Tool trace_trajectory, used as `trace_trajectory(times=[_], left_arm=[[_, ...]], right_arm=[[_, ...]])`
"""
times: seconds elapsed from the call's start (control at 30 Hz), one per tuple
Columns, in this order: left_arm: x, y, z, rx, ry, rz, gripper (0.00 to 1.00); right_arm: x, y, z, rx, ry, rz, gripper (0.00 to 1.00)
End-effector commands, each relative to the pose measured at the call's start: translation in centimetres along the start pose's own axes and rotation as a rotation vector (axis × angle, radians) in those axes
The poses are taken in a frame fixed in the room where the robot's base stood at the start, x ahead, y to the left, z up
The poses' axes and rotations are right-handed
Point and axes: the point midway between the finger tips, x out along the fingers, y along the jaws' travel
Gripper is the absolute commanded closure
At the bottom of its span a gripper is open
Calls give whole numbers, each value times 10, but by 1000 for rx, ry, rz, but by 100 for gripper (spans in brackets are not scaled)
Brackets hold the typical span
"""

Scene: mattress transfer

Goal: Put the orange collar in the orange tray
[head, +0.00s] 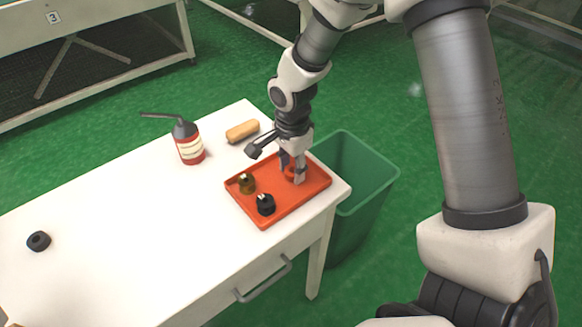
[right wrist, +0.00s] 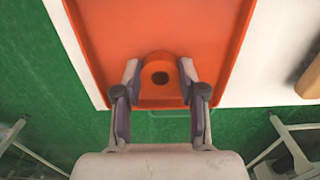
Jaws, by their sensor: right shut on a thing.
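The orange collar (right wrist: 160,78) is a ring with a round hole, held between the fingers of my right gripper (right wrist: 160,88) in the right wrist view. In the head view the right gripper (head: 294,174) is over the back right part of the orange tray (head: 276,213), with a bit of the collar (head: 289,170) showing between its fingers. The collar is at or just above the tray floor; I cannot tell whether it touches. My left gripper is not in view.
A brass-coloured part (head: 247,184) and a black part (head: 265,205) stand in the tray. An oil can (head: 189,143), a tan cylinder (head: 242,131) and a black ring (head: 39,241) are on the white table (head: 130,225). A green bin (head: 368,180) stands beyond the table's right edge.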

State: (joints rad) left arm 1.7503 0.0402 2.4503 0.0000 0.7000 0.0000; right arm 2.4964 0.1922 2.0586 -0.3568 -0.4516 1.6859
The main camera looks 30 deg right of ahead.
Motion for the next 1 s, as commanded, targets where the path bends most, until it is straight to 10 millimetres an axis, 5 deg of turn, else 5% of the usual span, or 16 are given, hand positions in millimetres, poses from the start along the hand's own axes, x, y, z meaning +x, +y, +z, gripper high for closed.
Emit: trace_trajectory(times=[0.07, 0.1, 0.17, 0.57, 1.0], left_arm=[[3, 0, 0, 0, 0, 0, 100], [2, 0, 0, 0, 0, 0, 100], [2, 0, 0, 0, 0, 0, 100], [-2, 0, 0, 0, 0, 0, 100], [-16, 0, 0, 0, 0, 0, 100]], right_arm=[[4, 0, 0, 0, 0, 0, 100], [3, 0, 0, 0, 0, 0, 49], [3, 0, 0, 0, 0, 0, 34], [-7, -1, 0, 0, 1, -3, 34], [-109, -1, 0, 1, 1, -4, 34]])
